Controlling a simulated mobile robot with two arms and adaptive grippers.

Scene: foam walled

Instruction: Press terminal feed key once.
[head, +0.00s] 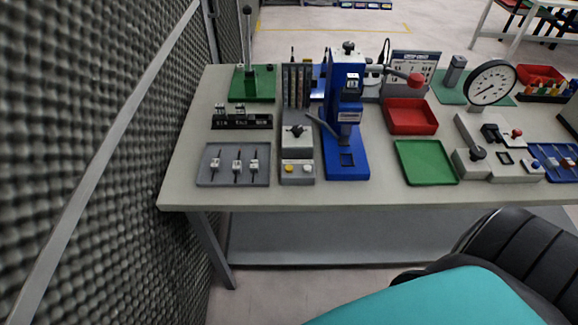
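A grey unit (297,148) with a dark knob stands on the workbench, left of the blue press (346,158). Its front panel carries a yellow button (290,169) and a white button (308,169) side by side. Any label on these buttons is too small to read, so I cannot tell which one is the terminal feed key. Tall dark channels (296,85) rise behind the unit. Neither of my grippers is in view, and nothing touches the buttons.
A grey tray (207,178) with small parts lies left of the unit. A green tray (425,176), a red tray (411,130) and a dial gauge (490,83) are to the right. A foam wall (90,130) borders the left. A black padded seat (525,245) stands at front right.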

